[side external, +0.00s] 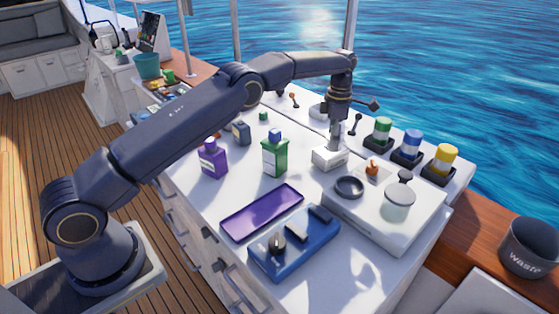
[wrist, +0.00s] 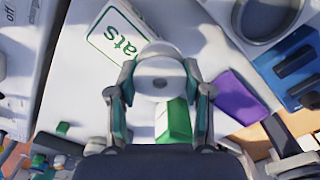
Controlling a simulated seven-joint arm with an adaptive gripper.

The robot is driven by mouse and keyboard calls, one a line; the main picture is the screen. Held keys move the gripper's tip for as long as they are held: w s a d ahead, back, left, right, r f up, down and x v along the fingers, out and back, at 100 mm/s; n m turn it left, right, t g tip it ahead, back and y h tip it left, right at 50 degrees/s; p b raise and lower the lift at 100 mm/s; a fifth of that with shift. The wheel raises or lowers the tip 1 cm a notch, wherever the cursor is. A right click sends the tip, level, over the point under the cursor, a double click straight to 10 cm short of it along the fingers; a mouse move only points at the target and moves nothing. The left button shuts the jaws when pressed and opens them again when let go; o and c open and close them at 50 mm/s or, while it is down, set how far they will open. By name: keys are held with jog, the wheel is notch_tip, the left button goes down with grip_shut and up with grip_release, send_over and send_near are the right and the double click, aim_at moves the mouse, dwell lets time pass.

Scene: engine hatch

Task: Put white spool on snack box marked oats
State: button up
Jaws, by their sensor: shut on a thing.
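My gripper (wrist: 160,92) is shut on the white spool (wrist: 160,72), a pale round piece with a small centre hole, held between both fingers in the wrist view. In the side view my gripper (side external: 335,137) points down just above a small white box (side external: 328,158). The spool is hard to make out there, and I cannot tell whether it touches the box.
A green bottle (side external: 275,157) and purple bottle (side external: 213,163) stand left of the box. A purple tray (side external: 262,212) and blue holder (side external: 292,243) lie nearer. Green, blue and yellow canisters (side external: 407,146) stand right.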

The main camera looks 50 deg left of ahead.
jog(key=shift+w+f, duration=0.15)
jog(key=shift+f, duration=0.05)
jog(key=shift+w+f, duration=0.1)
jog(key=shift+f, duration=1.5)
jog(key=shift+f, duration=0.15)
jog(key=o, duration=1.1)
jog(key=shift+o, duration=0.2)
